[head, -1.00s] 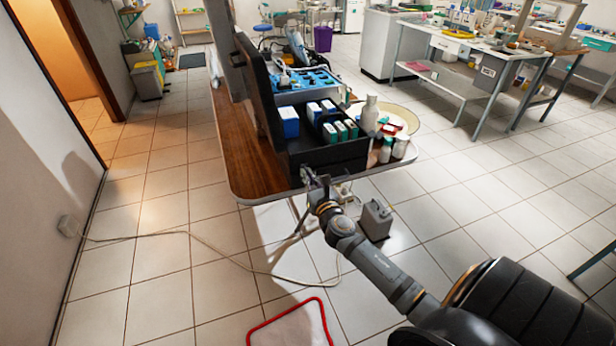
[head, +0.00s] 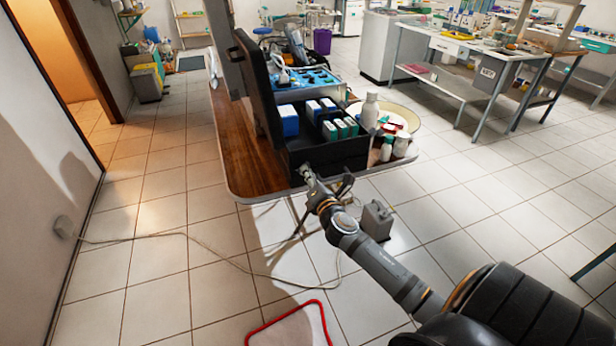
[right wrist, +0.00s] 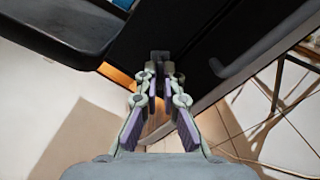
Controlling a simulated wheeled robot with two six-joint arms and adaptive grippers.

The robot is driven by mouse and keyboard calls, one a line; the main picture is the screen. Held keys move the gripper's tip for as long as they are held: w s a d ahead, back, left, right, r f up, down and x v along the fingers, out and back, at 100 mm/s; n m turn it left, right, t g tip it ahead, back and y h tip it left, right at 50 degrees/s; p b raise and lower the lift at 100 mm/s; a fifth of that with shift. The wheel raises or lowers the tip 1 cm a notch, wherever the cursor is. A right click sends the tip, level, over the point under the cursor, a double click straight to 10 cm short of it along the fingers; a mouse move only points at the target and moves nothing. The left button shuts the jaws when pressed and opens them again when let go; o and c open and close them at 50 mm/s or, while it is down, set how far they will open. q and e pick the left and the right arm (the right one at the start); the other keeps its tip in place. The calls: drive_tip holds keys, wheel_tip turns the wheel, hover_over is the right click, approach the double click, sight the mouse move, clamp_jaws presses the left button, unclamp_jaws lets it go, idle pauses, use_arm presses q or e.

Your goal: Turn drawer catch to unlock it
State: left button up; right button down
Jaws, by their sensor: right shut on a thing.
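The black case (head: 335,157) stands at the near end of the wooden table, its open tray holding boxes and bottles. My right gripper (head: 322,182) is at the case's near lower edge. In the right wrist view its two fingertips (right wrist: 160,76) are close together around a small dark catch (right wrist: 160,56) at the edge of a black panel (right wrist: 205,45). The gripper is shut on this catch. Most of the catch is hidden between the fingertips, so its exact angle cannot be told. My left gripper is not in view.
The wooden table (head: 240,160) has a rounded near edge just by my gripper. White bottles (head: 370,110) stand on the right of the case. A grey box (head: 376,220) stands on the floor below, and a cable (head: 190,236) crosses the tiles. Floor to the right is clear.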

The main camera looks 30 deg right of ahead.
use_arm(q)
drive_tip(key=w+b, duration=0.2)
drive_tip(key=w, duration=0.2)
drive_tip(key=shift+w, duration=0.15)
use_arm(e)
drive_tip(key=m, duration=0.7)
drive_tip(key=shift+f, duration=0.15)
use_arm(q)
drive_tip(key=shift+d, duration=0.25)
use_arm(e)
drive_tip(key=shift+m, duration=0.4)
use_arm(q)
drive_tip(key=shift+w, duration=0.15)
use_arm(e)
drive_tip(key=c, duration=1.6)
unclamp_jaws()
drive_tip(key=shift+d, duration=0.1)
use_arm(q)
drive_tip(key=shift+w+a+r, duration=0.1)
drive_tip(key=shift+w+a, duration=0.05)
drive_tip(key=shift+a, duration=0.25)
use_arm(e)
drive_tip(key=shift+o, duration=0.4)
